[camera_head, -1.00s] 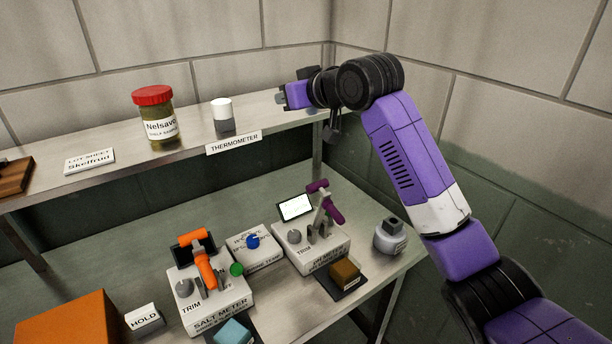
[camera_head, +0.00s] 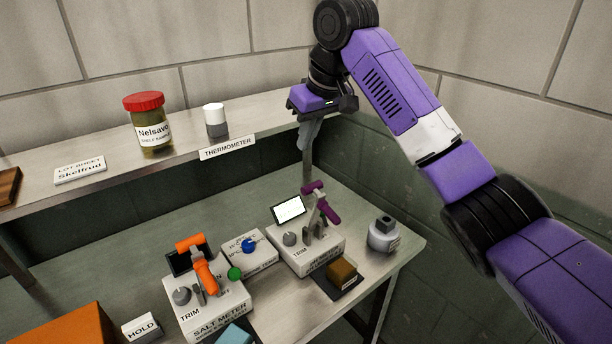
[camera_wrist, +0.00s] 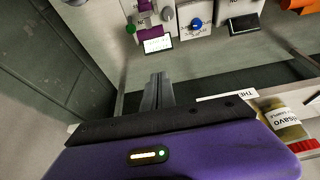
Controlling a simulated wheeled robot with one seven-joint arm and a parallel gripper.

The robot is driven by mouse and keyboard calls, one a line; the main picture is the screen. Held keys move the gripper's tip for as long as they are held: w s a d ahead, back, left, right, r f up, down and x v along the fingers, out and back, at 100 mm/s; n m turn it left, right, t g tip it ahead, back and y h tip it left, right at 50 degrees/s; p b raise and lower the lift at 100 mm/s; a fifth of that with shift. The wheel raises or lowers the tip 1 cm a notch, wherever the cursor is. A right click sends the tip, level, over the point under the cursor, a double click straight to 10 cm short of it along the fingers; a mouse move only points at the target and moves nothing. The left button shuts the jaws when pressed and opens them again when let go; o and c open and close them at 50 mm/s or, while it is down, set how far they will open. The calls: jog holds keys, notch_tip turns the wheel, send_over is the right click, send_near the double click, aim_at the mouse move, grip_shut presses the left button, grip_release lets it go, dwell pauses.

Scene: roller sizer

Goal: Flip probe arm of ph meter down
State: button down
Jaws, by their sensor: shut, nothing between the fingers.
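The pH meter (camera_head: 311,258) is a white box at the right of the bench, with a lit display (camera_head: 289,210) and a grey dial. Its purple probe arm (camera_head: 326,209) stands raised above the box on a grey post. The wrist view shows the purple parts (camera_wrist: 149,20) at the top, behind the display (camera_wrist: 157,45). My gripper (camera_head: 306,141) is shut and empty, pointing down by the shelf's right end, above and behind the meter and well apart from it. Its closed fingers also show in the wrist view (camera_wrist: 158,80).
The salt meter (camera_head: 217,305) with an orange arm (camera_head: 203,273) and a box with a blue knob (camera_head: 249,245) stand left. A grey bottle (camera_head: 383,235) and brown block (camera_head: 342,272) are nearby. The shelf (camera_head: 100,185) holds a red-lidded jar (camera_head: 149,123) and thermometer (camera_head: 215,120).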

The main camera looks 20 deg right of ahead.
notch_tip(320, 180, down, 9)
jog(key=p, duration=0.3)
jog(key=shift+f, duration=0.2)
dwell(0.5)
jog(key=shift+s+f, duration=0.1)
jog(key=shift+s, duration=0.05)
